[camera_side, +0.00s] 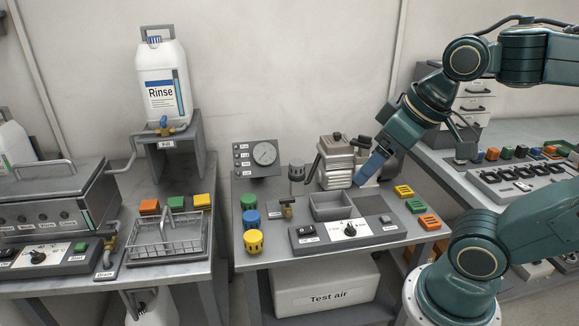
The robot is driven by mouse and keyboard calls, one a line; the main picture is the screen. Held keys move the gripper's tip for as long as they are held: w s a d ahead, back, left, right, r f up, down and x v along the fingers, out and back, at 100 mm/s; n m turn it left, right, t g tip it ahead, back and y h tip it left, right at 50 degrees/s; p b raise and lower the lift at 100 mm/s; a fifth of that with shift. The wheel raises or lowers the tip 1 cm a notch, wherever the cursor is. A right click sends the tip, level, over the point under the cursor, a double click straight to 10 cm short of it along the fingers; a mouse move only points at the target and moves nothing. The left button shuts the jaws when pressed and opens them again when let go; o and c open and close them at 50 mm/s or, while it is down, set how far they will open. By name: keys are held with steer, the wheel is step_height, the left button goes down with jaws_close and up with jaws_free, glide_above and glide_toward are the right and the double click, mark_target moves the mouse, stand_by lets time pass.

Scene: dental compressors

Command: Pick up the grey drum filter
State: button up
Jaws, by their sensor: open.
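A small dark grey drum (296,172), which looks like the grey drum filter, sits upright at the back of the middle bench, left of the compressor (337,160). My gripper (362,183) points down beside the compressor's right side, apart from the grey drum and to its right. Its blue finger shows; the gap between the fingers is hard to see from this side. I see nothing held in it. The compressor stands between my gripper and the grey drum.
Green (248,202), blue (251,220) and yellow (254,241) drums stand at the bench's left edge. A gauge panel (256,158) stands behind them. A brass valve (287,209) is in front of the grey drum. A grey tray (331,217) lies before the compressor.

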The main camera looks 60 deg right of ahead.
steer(key=w+d+r+m+g+h, duration=0.1)
steer(key=w+d+r+m, duration=0.1)
steer(key=w, duration=0.4)
steer(key=w+d+r+m, duration=0.2)
steer(key=w+d, duration=0.1)
steer(key=w, duration=0.2)
steer(key=m+g, duration=0.4)
steer(key=m, duration=0.7)
glide_above(297, 162)
steer(key=a, duration=0.2)
step_height(297, 162, down, 18)
steer(key=shift+s+d+f, duration=0.1)
steer(key=shift+d+f, duration=0.1)
steer(key=shift+f, duration=1.25)
steer(key=shift+w+d+f, duration=0.1)
steer(key=shift+d+f, duration=0.15)
steer(key=shift+f, duration=1.25)
steer(key=shift+s+d+f, duration=0.1)
steer(key=shift+d+f, duration=0.1)
steer(key=shift+f, duration=1.25)
steer(key=shift+f, duration=0.1)
steer(key=shift+d+f, duration=0.2)
steer(key=shift+f, duration=1.05)
steer(key=shift+d+f, duration=0.15)
steer(key=shift+f, duration=1.1)
